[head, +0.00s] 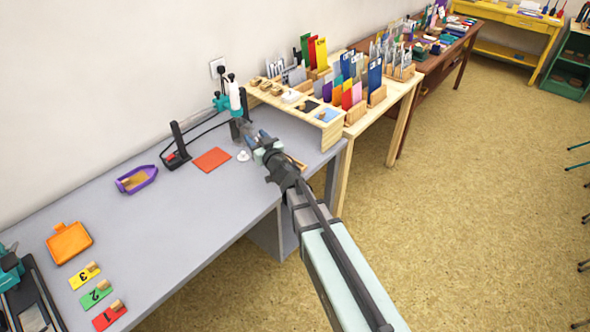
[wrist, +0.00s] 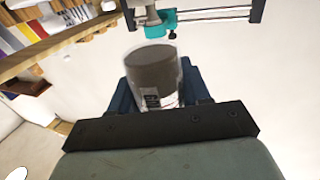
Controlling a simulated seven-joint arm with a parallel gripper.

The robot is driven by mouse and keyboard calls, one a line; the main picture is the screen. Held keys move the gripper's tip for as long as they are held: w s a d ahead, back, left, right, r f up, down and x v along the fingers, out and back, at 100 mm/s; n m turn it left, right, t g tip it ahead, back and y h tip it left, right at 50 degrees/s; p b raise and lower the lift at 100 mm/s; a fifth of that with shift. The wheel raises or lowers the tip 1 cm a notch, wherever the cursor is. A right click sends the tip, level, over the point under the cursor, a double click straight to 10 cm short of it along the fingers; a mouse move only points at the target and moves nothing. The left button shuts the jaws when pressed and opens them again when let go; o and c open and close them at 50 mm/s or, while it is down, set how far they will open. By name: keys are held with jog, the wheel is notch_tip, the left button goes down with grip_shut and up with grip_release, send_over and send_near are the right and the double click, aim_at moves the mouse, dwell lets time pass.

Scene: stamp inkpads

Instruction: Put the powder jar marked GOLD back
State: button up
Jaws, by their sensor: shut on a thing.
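My gripper (head: 262,139) is over the far right end of the grey table, beside a teal and white stand. In the wrist view, my gripper (wrist: 158,100) is shut on a clear round jar (wrist: 154,77) with a dark grey-brown top or content. The blue fingers sit on both sides of it. The jar has a small dark and white label, too small to read, so I cannot confirm GOLD. In the head view the jar cannot be made out clearly at the fingers.
The teal and white stand (head: 235,98) is close by my gripper. A wooden rack (head: 328,131) with cards and pads stands behind. A small white knobbed thing (head: 243,156) and a red-orange sheet (head: 212,160) lie near. The grey table's middle (head: 185,215) is clear.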

jog(key=w+d+m+t+h, duration=0.1)
jog(key=d+m+h, duration=0.15)
jog(key=d, duration=0.95)
jog(key=shift+n, duration=0.35)
jog(key=shift+w+d+f, duration=0.1)
jog(key=shift+w+f, duration=0.05)
jog(key=shift+f, duration=4.8)
jog(key=o, duration=1.1)
jog(key=shift+f, duration=0.1)
